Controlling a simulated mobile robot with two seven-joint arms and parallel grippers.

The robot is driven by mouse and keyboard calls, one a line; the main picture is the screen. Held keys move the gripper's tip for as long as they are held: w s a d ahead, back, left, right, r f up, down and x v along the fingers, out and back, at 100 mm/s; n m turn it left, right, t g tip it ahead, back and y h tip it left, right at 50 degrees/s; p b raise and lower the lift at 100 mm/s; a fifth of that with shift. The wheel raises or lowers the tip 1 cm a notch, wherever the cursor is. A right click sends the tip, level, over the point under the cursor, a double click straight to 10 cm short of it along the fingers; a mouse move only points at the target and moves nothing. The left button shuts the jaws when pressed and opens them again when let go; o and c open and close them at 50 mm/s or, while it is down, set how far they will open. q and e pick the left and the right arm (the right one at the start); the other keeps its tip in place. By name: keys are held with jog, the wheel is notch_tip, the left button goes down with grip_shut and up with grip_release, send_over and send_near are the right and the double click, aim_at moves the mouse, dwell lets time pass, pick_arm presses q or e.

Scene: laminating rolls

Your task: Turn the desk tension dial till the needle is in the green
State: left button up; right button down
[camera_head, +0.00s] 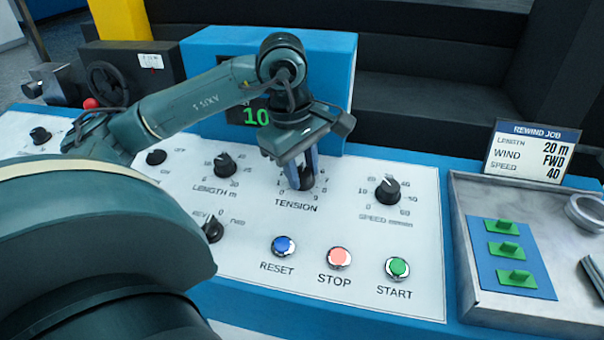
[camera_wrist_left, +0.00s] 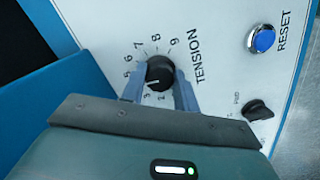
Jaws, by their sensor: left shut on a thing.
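The black TENSION dial (camera_wrist_left: 160,73) sits on the white desk panel with a printed number scale around it. In the head view, the dial (camera_head: 305,181) is mostly hidden by my left gripper (camera_head: 302,178), which reaches down on it from above. In the left wrist view, the two fingers of my left gripper (camera_wrist_left: 163,84) are on either side of the dial and shut on it. A pale mark on the knob points toward the low end of the scale. No needle or green band shows in either view. My right gripper is not in view.
LENGTH dial (camera_head: 225,165), SPEED dial (camera_head: 387,190), and RESET (camera_head: 284,246), STOP (camera_head: 339,258) and START (camera_head: 398,268) buttons surround it. A blue display box (camera_head: 335,75) stands behind, its readout partly covered by my arm. A grey tray (camera_head: 465,240) and a job card (camera_head: 531,152) are right.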

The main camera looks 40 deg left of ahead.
pick_arm(q)
jog(key=o, duration=1)
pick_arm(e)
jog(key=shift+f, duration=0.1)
pick_arm(q)
jog(key=shift+r, duration=0.1)
jog(key=r+p, duration=0.1)
jog(key=r, duration=0.3)
jog(key=s+r+p, duration=0.1)
jog(key=r, duration=0.3)
jog(key=s+r+p, duration=0.1)
jog(key=r, duration=0.4)
jog(key=shift+a, duration=0.35)
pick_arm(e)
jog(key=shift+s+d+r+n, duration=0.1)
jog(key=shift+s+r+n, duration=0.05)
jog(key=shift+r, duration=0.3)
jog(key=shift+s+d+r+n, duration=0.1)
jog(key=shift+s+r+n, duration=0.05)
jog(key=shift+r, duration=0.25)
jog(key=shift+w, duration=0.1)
